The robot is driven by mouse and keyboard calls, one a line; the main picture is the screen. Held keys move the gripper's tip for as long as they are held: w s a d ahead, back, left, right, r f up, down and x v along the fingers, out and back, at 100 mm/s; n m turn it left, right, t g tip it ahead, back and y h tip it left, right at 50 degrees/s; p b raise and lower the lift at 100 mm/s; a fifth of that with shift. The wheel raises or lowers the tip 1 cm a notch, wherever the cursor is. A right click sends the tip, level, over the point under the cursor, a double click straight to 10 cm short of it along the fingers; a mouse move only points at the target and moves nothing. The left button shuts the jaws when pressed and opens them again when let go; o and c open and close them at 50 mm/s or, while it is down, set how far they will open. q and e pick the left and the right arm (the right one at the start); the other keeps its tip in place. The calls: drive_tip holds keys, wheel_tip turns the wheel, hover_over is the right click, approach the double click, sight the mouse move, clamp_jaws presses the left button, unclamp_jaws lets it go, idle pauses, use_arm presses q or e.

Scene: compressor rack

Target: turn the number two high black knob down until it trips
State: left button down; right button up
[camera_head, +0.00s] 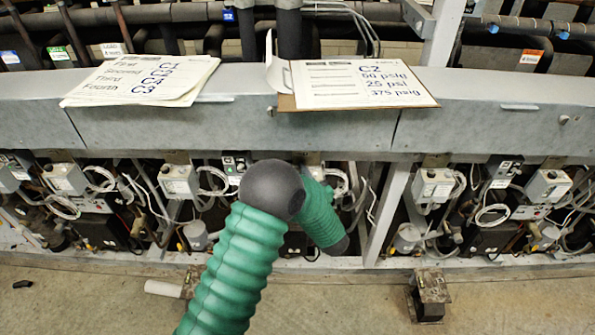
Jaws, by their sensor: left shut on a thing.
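My left arm (236,262), green and ribbed, rises from the bottom to a dark round joint (272,188). A second green segment (319,212) runs behind it, down and right to a dark end. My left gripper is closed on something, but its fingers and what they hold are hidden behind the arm. The number two high black knob cannot be made out. The control box (313,167) behind the arm is mostly covered. A clipboard (362,84) above it reads C2, 50 psig, 25 psi, 375 psig. My right gripper is not in view.
A grey beam (235,125) crosses above the row of control boxes, wires and compressors. Paper sheets (145,80) listing an order lie on it at left. A slanted grey post (386,213) stands right of the arm. The concrete floor (520,305) is mostly clear.

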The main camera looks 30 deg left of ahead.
use_arm(q)
drive_tip(key=shift+n+g+y, duration=0.4)
drive_tip(key=shift+n+g, duration=0.1)
drive_tip(key=shift+g, duration=0.1)
drive_tip(key=c, duration=1.2)
unclamp_jaws()
drive_tip(key=shift+c, duration=0.2)
